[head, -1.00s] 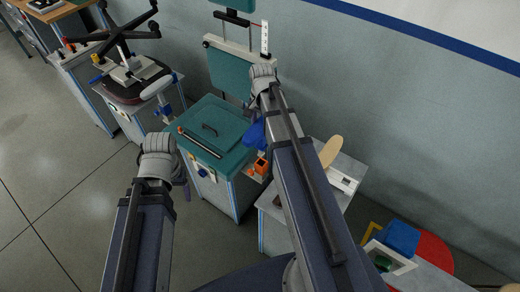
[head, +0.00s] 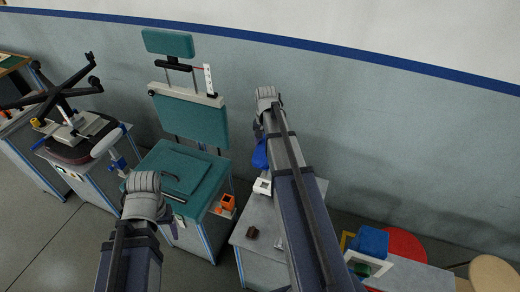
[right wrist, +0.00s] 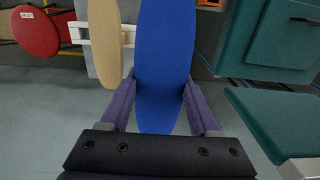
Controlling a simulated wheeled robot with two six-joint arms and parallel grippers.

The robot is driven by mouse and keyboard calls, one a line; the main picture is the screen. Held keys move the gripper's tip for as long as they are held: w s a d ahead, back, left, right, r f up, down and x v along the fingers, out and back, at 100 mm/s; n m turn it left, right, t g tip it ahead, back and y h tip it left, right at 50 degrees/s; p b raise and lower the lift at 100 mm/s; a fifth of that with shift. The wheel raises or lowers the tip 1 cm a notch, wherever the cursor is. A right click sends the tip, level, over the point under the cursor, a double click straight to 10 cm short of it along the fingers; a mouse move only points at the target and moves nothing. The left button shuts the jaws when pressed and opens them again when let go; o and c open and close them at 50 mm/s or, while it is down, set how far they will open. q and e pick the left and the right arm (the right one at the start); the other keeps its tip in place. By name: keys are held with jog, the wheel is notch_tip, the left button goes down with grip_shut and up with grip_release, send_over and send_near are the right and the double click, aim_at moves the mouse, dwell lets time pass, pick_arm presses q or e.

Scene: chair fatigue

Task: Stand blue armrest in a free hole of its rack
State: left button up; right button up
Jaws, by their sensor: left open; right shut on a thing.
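The blue armrest (right wrist: 163,60) is held between the two purple fingers of my right gripper (right wrist: 160,85), which is shut on it. In the head view only part of the blue armrest (head: 260,155) shows beside my right arm. A white rack (right wrist: 103,35) shows behind it in the right wrist view, with a beige armrest (right wrist: 105,45) at it. In the head view a white block with a square hole (head: 262,186) on the grey cabinet looks like part of this rack; my arm hides the rest. My left gripper (head: 143,182) is open and empty near the teal-topped cabinet.
The grey cabinet top (head: 258,215) carries a small dark brown block (head: 252,233). An orange block (head: 227,202) sits beside the teal cabinet (head: 180,168). A teal chair back (head: 190,120) stands behind. A blue block (head: 371,241) and red disc (head: 404,245) lie at right.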

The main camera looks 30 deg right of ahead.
aim_at(265, 168)
jog(key=shift+f, duration=0.1)
dwell(0.3)
jog(key=shift+f+b, duration=2.85)
jog(key=shift+b, duration=0.05)
jog(key=shift+f+b, duration=3.45)
jog(key=shift+b, duration=0.05)
jog(key=o, duration=1.4)
jog(key=shift+c, duration=0.2)
jog(key=shift+r, duration=0.15)
notch_tip(265, 168, up, 8)
jog(key=p, duration=0.8)
jog(key=shift+f, duration=0.4)
